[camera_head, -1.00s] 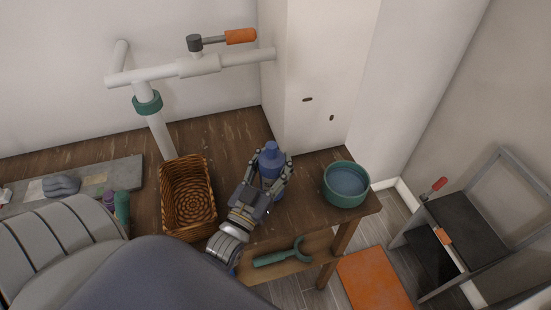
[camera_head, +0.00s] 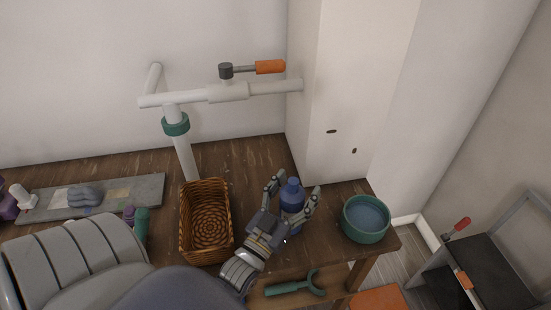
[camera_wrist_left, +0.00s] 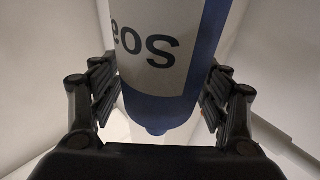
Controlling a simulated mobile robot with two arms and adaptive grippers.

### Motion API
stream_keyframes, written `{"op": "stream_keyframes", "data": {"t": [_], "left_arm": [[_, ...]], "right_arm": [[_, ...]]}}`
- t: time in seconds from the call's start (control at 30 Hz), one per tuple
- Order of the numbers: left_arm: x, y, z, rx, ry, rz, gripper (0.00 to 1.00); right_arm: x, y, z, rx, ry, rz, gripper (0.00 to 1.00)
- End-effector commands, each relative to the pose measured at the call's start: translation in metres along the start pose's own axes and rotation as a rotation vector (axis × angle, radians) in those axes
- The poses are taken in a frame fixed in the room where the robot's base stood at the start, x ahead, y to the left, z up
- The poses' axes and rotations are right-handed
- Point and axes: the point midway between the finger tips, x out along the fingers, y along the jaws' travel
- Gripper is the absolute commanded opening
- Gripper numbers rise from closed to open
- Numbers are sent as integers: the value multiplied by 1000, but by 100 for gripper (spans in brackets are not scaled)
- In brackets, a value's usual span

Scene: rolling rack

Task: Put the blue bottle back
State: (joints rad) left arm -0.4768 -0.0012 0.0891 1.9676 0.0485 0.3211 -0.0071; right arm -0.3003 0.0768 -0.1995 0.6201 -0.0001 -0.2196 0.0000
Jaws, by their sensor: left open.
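The blue bottle (camera_head: 292,196) stands upright on the wooden table, between the wicker basket and the teal bowl. In the left wrist view the bottle (camera_wrist_left: 165,60) shows large, with a pale label bearing dark letters. My left gripper (camera_head: 295,190) is open, with one finger on each side of the bottle. In the wrist view gaps show between the finger pads and the bottle. The bottle's lower part is partly hidden behind the gripper in the head view. My right gripper does not show.
A wicker basket (camera_head: 186,235) stands left of the bottle, and a teal bowl (camera_head: 366,237) stands to its right near the table edge. A white pipe (camera_head: 185,157) with an orange-handled valve rises behind. A green wrench (camera_head: 290,287) lies on a lower shelf. A grey board (camera_head: 146,189) lies at left.

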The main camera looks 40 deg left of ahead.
Motion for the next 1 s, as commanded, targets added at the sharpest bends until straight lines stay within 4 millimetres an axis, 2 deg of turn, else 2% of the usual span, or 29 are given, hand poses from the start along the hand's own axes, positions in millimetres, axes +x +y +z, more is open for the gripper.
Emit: {"op": "stream_keyframes", "data": {"t": [0.17,0.6,0.8,1.0], "left_arm": [[-34,0,4,0,-4,-1,70],[-111,0,-17,0,-2,0,70],[-135,0,-24,0,-1,0,70],[-145,0,-29,0,1,-1,70]], "right_arm": [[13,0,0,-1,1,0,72],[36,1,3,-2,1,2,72],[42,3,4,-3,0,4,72],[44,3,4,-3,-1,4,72]]}}
